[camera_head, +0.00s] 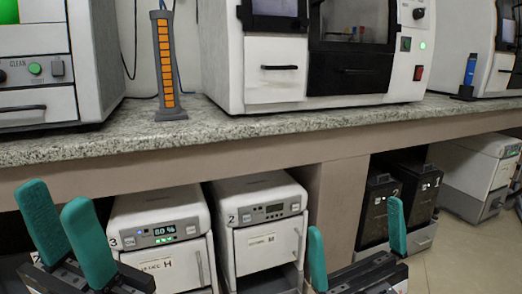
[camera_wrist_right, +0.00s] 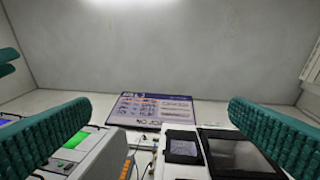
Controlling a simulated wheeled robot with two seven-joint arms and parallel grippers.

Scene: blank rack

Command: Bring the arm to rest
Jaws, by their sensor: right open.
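My left gripper (camera_head: 66,232) is at the lower left of the head view, with two teal fingers standing apart and nothing between them. My right gripper (camera_head: 357,252) is at the lower middle right, its teal fingers wide apart and empty. Both grippers show in front of the counter's lower part, with fingers pointing up. In the right wrist view the right gripper's fingers (camera_wrist_right: 157,130) frame the far wall and the machines, with no object between them. Another teal finger shows at that view's left edge. The arms behind the grippers are mostly out of view.
A granite counter (camera_head: 290,128) carries a grey rack with orange slots (camera_head: 164,70), a large white machine (camera_head: 265,75) and a machine at left (camera_head: 40,65). Below stand white units (camera_head: 160,215) (camera_head: 262,205) and black containers (camera_head: 378,205). A poster (camera_wrist_right: 155,110) shows in the wrist view.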

